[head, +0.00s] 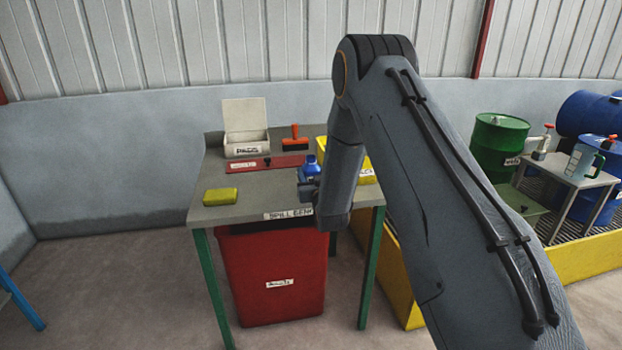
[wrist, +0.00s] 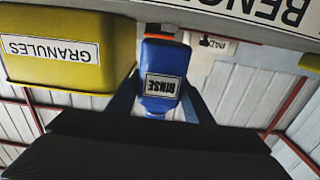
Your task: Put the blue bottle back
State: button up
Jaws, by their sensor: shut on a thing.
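The blue bottle (head: 309,168) is at the front of the grey bench (head: 250,208), right of its middle, and my arm partly hides it in the head view. In the wrist view, which is upside down, the bottle (wrist: 163,85) shows its RINSE label between the two dark fingers. My gripper (wrist: 160,100) is shut on the bottle. In the head view my gripper (head: 308,188) is at the bench's front edge, mostly hidden by my arm. I cannot tell whether the bottle's base touches the bench top.
A yellow granules container (wrist: 60,50) is close beside the bottle. On the bench are a white pads box (head: 245,140), a red mat (head: 265,168), an orange-handled tool (head: 295,140) and a yellow block (head: 221,196). A red bin (head: 270,285) stands below.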

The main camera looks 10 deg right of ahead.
jog(key=shift+f, duration=1.05)
jog(key=shift+f, duration=0.15)
jog(key=o, duration=1.1)
jog(key=shift+s, duration=0.25)
jog(key=s+r+g, duration=0.1)
jog(key=s+g, duration=0.5)
jog(key=s, duration=1)
jog(key=s+r+g+b, duration=0.1)
jog(key=s+g, duration=0.5)
jog(key=s, duration=1)
jog(key=s+r+g+b, duration=0.1)
jog(key=s+g, duration=0.4)
jog(key=s, duration=1.1)
jog(key=shift+s+a+r+g, duration=0.15)
jog(key=shift+g, duration=0.25)
